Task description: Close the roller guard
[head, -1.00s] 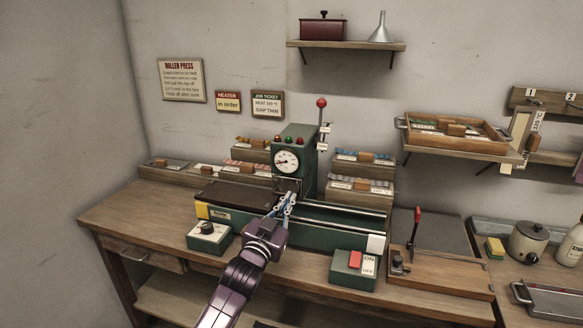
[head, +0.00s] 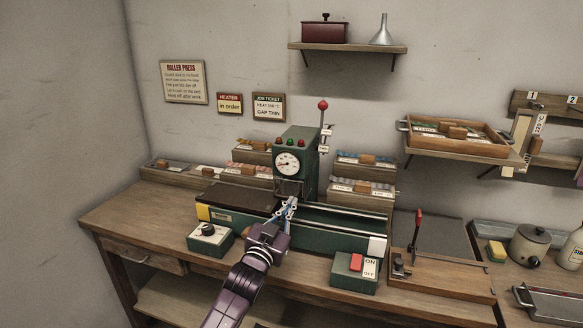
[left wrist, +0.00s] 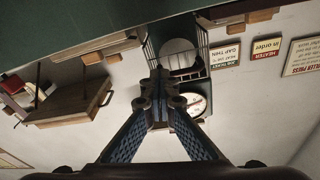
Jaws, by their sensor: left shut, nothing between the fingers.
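The roller press (head: 320,165) is a green machine on the bench with a round gauge and a long bed. Its roller guard (head: 291,187) looks like a small wire cage at the front of the upright housing, just below the gauge. In the left wrist view the guard (left wrist: 203,62) shows as dark bars, with the fingertips close to it. I cannot tell if they touch or exactly how the guard is tilted. My left gripper (head: 291,203) is shut and empty in front of the housing, over the bed. It also shows in the left wrist view (left wrist: 160,80). My right gripper is not in view.
A dial box (head: 209,238) stands front left of the press, and a red-switch box (head: 355,271) front right. A red-knobbed lever (head: 322,104) rises beside the housing. Sample boxes (head: 362,190) stand behind. A board with a red-handled lever (head: 440,270) lies to the right.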

